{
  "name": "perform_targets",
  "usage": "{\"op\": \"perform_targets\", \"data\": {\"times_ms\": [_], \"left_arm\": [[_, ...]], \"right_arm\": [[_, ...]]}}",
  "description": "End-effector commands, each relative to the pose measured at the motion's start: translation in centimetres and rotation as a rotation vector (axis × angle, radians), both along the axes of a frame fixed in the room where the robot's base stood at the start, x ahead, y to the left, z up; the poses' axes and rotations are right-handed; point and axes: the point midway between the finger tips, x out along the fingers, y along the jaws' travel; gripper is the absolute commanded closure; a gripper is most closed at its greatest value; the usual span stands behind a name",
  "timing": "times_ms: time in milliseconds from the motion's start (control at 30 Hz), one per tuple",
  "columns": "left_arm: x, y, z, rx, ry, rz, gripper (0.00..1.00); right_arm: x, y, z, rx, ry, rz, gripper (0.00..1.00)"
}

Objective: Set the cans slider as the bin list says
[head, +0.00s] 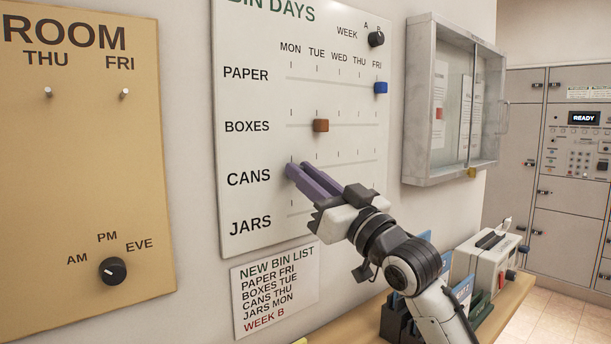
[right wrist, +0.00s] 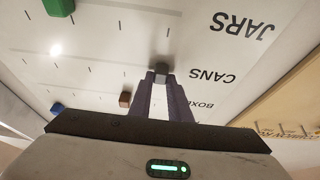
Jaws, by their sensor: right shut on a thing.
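The bin days board (head: 237,100) hangs on the wall with rows PAPER, BOXES, CANS and JARS under MON to FRI. My right gripper (head: 292,170) reaches the left end of the CANS row, by the MON mark. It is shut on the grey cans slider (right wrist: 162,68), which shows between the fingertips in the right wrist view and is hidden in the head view. The new bin list (head: 275,290) below reads PAPER FRI, BOXES TUE, CANS THU, JARS MON, WEEK B. My left gripper is not in view.
The blue paper slider (head: 380,88) is at FRI and the brown boxes slider (head: 321,125) at TUE. A green slider (right wrist: 58,6) is on the JARS row, far from its label. A week knob (head: 376,39) and a glass-fronted case (head: 450,105) are nearby.

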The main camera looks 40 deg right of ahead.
Motion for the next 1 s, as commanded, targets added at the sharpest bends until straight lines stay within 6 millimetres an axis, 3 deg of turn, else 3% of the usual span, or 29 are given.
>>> {"op": "perform_targets", "data": {"times_ms": [167,333,700,1000], "left_arm": [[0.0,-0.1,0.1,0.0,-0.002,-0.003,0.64],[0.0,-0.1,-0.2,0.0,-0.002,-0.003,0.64],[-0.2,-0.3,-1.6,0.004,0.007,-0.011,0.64],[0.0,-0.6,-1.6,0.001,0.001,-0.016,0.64]], "right_arm": [[0.0,-0.2,0.0,-0.002,0.001,-0.001,1.0],[0.1,-1.9,-0.1,-0.004,0.002,-0.005,1.0],[0.7,-9.4,-0.2,-0.007,0.002,-0.008,1.0],[1.1,-14.2,0.0,-0.007,0.004,-0.006,1.0]]}}
